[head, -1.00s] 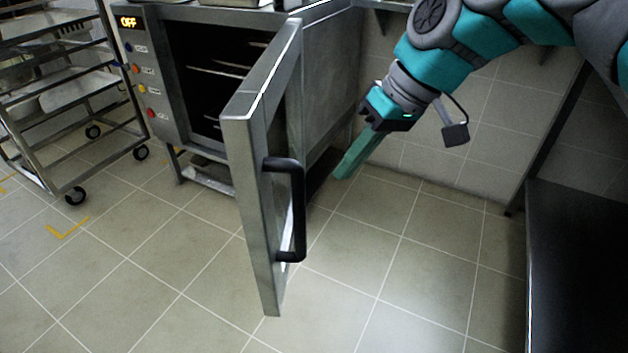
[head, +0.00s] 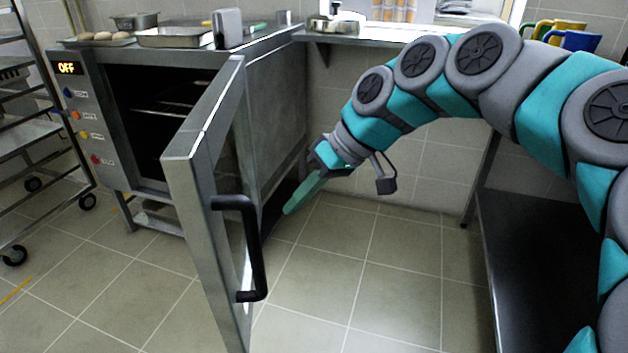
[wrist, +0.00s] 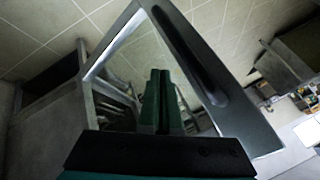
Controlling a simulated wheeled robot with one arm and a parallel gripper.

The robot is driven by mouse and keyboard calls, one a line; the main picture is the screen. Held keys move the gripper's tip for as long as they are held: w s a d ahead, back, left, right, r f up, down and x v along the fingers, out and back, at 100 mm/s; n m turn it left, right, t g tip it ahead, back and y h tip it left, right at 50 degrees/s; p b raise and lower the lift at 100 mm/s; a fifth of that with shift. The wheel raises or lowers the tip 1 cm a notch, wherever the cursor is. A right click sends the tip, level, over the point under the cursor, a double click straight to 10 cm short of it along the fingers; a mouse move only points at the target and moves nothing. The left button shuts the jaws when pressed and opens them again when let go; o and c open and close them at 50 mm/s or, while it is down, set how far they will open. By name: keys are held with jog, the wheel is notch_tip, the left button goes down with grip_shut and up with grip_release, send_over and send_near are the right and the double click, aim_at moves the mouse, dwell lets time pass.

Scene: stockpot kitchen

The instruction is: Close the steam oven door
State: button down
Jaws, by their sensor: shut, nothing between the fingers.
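The steam oven (head: 150,110) stands at the left in the head view, with an OFF display and coloured buttons on its front. Its door (head: 205,160) is swung wide open toward me, and a black bar handle (head: 255,250) is on its outer face. My gripper (head: 286,212) is shut and empty, pointing down and left on the right, outer side of the door, beyond the handle. In the wrist view my shut fingers (wrist: 157,85) point toward the door (wrist: 245,125), with the dark handle (wrist: 188,52) to their right. I cannot tell whether the fingers touch the door.
A wheeled rack (head: 30,130) stands left of the oven. Trays (head: 175,38) and a grey container (head: 227,28) sit on top of the oven. A dark low bench (head: 535,250) is at the right. The tiled floor (head: 340,280) between is clear.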

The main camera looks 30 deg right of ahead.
jog(key=shift+s+a+f+p, duration=0.1)
jog(key=shift+a+f+p, duration=0.15)
jog(key=shift+a, duration=0.9)
jog(key=shift+s+a+f+p, duration=0.1)
jog(key=shift+a+f, duration=0.1)
jog(key=shift+a, duration=0.9)
jog(key=shift+a, duration=0.15)
